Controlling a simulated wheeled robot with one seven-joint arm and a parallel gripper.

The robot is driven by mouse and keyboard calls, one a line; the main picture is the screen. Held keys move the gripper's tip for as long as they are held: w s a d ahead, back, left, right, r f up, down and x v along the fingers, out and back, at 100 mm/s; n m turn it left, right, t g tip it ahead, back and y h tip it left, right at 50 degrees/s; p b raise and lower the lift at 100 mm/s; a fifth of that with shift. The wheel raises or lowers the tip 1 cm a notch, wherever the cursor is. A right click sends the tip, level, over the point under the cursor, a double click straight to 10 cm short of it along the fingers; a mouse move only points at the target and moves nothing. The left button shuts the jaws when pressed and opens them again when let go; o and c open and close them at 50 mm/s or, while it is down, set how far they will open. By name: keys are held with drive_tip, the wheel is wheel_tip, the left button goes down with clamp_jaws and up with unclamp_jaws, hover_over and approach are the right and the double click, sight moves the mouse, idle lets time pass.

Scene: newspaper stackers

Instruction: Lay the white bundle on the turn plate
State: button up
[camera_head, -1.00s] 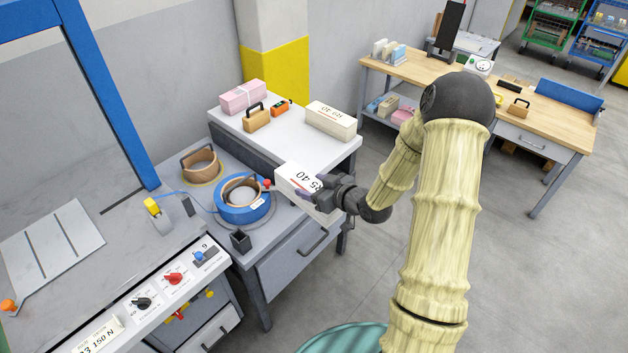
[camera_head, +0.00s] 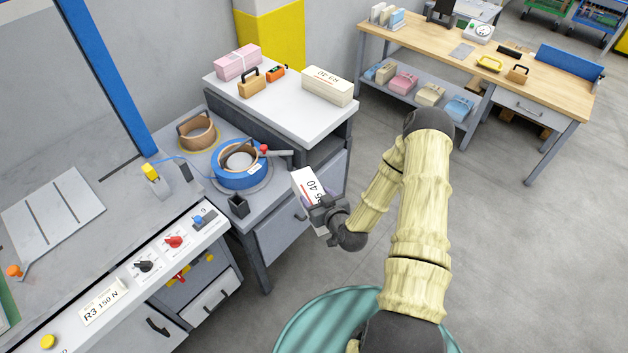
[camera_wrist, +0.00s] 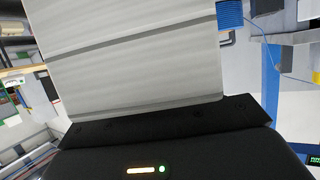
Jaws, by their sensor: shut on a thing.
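My gripper (camera_head: 318,207) is shut on the white bundle (camera_head: 307,186), a block with a printed label reading about "R5 40". The bundle is held tilted in the air in front of the grey cabinet, clear of any surface. In the wrist view the bundle (camera_wrist: 125,60) fills the upper middle as a pale ridged face above the dark gripper body. A flat grey plate with dark slots (camera_head: 53,215) lies on the bench at the left, empty; I cannot tell for certain whether it is the turn plate. My gripper is well to the right of it.
A second whitish bundle (camera_head: 327,86), a pink bundle (camera_head: 238,62) and a tan handled block (camera_head: 251,84) stand on the raised white top. A blue frame post (camera_head: 108,75) rises behind.

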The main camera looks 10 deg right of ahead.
sight(325, 232)
drive_tip(key=s+f+h, duration=0.1)
drive_tip(key=s+f, duration=0.1)
drive_tip(key=s+f+m+h, duration=0.1)
drive_tip(key=s+f, duration=0.1)
drive_tip(key=f, duration=0.1)
drive_tip(key=s+f+m+h, duration=0.1)
drive_tip(key=f, duration=0.1)
drive_tip(key=shift+s+d+f, duration=0.2)
drive_tip(key=shift+s+f, duration=0.2)
drive_tip(key=shift+d, duration=0.1)
